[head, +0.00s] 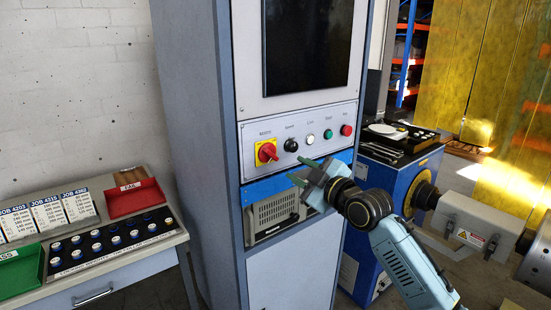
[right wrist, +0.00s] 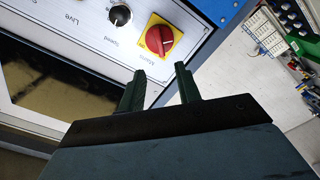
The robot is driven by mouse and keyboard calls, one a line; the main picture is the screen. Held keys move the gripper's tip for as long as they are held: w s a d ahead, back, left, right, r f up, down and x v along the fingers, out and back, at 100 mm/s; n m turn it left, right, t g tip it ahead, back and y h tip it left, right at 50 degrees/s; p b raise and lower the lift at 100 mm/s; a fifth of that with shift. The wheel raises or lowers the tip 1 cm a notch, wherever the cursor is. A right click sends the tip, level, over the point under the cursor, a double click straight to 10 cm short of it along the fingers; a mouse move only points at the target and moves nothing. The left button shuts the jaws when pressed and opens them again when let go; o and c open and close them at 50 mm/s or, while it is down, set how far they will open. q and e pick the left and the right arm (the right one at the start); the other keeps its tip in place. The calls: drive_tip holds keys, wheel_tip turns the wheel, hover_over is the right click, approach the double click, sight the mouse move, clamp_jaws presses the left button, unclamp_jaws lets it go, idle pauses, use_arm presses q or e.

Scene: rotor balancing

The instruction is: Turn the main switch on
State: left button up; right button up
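The main switch (head: 266,152) is a red rotary knob on a yellow square plate, at the left end of the cabinet's control panel. It also shows in the right wrist view (right wrist: 160,38), just beyond the fingertips. Its handle looks slanted in the head view; I cannot read whether it stands at on or off. My right gripper (head: 302,171) is open and empty, with a clear gap between its two green fingers (right wrist: 159,70). It is in front of the panel, to the right of and a little below the switch, apart from it. My left gripper is not in view.
A black knob (head: 291,145), a white button (head: 310,139), a green button (head: 328,134) and a red button (head: 346,130) sit right of the switch. A dark screen (head: 308,45) is above. A table with a red tray (head: 133,198) stands left; a blue machine (head: 400,180) stands right.

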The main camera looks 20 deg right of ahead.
sight(272, 155)
drive_tip(key=x, duration=1)
drive_tip(key=shift+w+f, duration=0.1)
drive_tip(key=shift+c, duration=0.2)
clamp_jaws()
